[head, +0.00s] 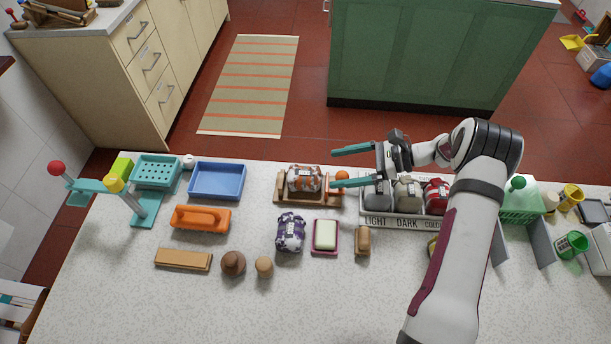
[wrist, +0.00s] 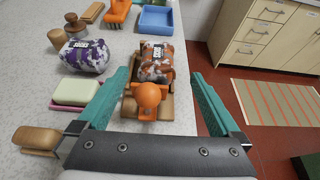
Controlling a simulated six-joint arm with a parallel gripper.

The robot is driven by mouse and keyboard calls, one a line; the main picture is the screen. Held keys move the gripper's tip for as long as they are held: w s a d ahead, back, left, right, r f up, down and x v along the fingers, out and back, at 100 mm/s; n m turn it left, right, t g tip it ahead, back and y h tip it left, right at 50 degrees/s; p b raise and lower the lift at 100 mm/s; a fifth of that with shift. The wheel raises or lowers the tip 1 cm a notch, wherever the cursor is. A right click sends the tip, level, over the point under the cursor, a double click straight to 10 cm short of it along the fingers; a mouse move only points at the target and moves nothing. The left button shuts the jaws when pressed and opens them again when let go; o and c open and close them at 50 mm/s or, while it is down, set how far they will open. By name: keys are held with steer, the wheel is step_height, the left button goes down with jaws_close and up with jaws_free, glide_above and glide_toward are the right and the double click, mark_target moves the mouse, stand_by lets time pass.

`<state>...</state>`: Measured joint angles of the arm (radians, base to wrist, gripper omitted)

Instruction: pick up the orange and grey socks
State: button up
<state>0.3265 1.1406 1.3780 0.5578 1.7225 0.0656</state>
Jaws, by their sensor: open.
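The orange and grey socks (head: 305,178) are a rolled bundle with a dark label, resting on a wooden stand at the back edge of the counter. In the wrist view the bundle (wrist: 155,62) lies ahead, between the lines of my two fingers and beyond an orange ball (wrist: 147,94) at the stand's near end. My gripper (head: 352,167) has teal fingers spread wide with nothing between them. It is above and to the right of the socks, near the sorting tray. In the wrist view the gripper (wrist: 165,95) points toward the bundle.
A purple and white sock bundle (head: 290,232) and a soap dish (head: 325,250) lie in front. A labelled tray (head: 390,222) with grey, beige and red bundles is under my arm. A blue tray (head: 217,180) and orange brush (head: 200,218) stand left.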

mark_target(307, 173)
steer(key=x, duration=0.7)
steer(key=shift+s+r, duration=0.15)
steer(key=shift+r, duration=0.05)
steer(key=c, duration=1.5)
